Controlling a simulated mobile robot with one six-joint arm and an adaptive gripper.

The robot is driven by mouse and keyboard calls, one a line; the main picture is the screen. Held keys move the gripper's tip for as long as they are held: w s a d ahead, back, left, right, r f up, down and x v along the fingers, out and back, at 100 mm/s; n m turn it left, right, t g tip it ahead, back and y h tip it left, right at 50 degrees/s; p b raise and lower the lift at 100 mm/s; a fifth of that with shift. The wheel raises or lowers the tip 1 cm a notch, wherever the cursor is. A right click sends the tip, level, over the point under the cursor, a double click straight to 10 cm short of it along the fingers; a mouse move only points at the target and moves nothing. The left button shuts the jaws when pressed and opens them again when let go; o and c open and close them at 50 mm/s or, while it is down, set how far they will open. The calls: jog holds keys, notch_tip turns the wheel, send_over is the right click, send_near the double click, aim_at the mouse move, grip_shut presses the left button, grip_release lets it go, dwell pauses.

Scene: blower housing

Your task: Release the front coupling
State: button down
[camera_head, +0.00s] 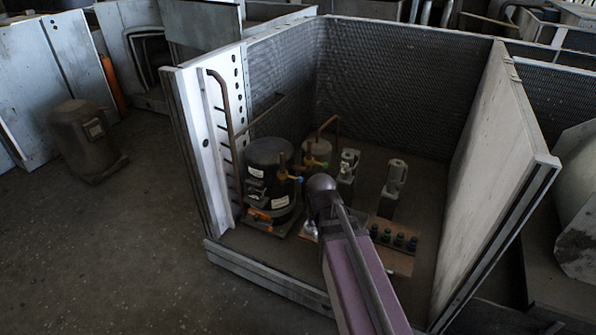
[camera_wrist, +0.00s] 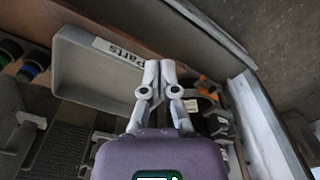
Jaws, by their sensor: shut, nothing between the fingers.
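My gripper (camera_wrist: 160,70) is shut and empty in the wrist view, its two grey fingertips together beside the wall of a grey tray labelled "Parts" (camera_wrist: 85,68). In the head view my arm reaches into the open housing and hides the gripper. Two grey fittings on dark posts stand in the housing, one at the left (camera_head: 348,163) and one at the right (camera_head: 395,176). I cannot tell which, if either, is the front coupling. A black compressor (camera_head: 268,172) with orange parts at its base stands left of my arm.
Mesh walls (camera_head: 395,85) close the back, and a tall panel (camera_head: 490,170) bounds the right. A perforated panel (camera_head: 215,140) stands at the left. Several coloured caps (camera_head: 394,238) sit on a board right of my arm. Open floor (camera_head: 110,250) lies outside at left.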

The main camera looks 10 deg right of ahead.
aim_at(295, 178)
jog(key=w+r+t+p, duration=0.1)
jog(key=w+r+p, duration=0.4)
jog(key=w, duration=0.8)
jog(key=w+r+t+p, duration=0.2)
jog(key=w+r+p, duration=0.2)
jog(key=w, duration=0.9)
notch_tip(295, 178, up, 3)
jog(key=shift+a+f+m+p, duration=0.2)
jog(key=shift+a+m+p, duration=0.15)
jog(key=shift+a, duration=0.1)
jog(key=shift+f, duration=0.2)
jog(key=b+x, duration=1)
jog(key=s, duration=0.2)
jog(key=s+r+p, duration=0.1)
jog(key=s, duration=0.1)
jog(key=shift+d, duration=0.1)
